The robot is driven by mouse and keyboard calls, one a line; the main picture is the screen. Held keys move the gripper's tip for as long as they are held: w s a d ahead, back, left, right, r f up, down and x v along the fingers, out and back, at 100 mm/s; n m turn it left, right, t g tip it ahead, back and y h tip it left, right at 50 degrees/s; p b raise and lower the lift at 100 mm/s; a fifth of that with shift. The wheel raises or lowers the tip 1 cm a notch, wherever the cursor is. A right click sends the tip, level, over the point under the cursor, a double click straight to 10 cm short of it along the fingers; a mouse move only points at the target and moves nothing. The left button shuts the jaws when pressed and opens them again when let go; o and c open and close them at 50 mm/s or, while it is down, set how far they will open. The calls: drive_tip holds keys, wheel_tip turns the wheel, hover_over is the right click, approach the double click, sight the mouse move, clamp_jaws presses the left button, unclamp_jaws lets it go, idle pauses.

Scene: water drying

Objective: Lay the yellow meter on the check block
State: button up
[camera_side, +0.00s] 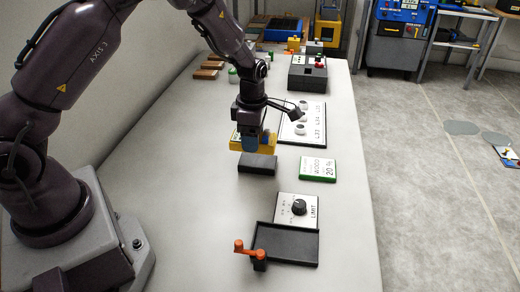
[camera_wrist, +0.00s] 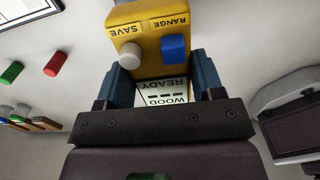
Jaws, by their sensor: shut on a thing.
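The yellow meter (camera_side: 268,143) is in my gripper (camera_side: 250,143), above the table. In the wrist view the meter (camera_wrist: 147,42) shows SAVE and RANGE labels, a grey knob, a blue button and a screen reading WOOD, dashes and READY. Blue fingers of my gripper (camera_wrist: 160,82) close on its two sides. A plain dark block (camera_side: 257,164), which looks like the check block, lies on the table just in front of the meter in the side view. The meter appears apart from it; the exact gap is hard to tell.
A green-edged card (camera_side: 318,169) reading WOOD 20 % lies right of the block. Nearer are a LIMIT dial (camera_side: 297,208) and a black tray (camera_side: 288,248) with an orange crank. A white board (camera_side: 312,123) and a dark box (camera_side: 308,74) stand farther back.

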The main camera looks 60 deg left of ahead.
sight(260, 161)
drive_tip(key=shift+w+a+f, duration=0.1)
drive_tip(key=shift+w+f, duration=0.9)
drive_tip(key=shift+f, duration=0.2)
drive_tip(key=shift+w+f, duration=0.15)
drive_tip(key=shift+f, duration=1.5)
drive_tip(key=shift+f, duration=0.15)
drive_tip(key=o, duration=1.1)
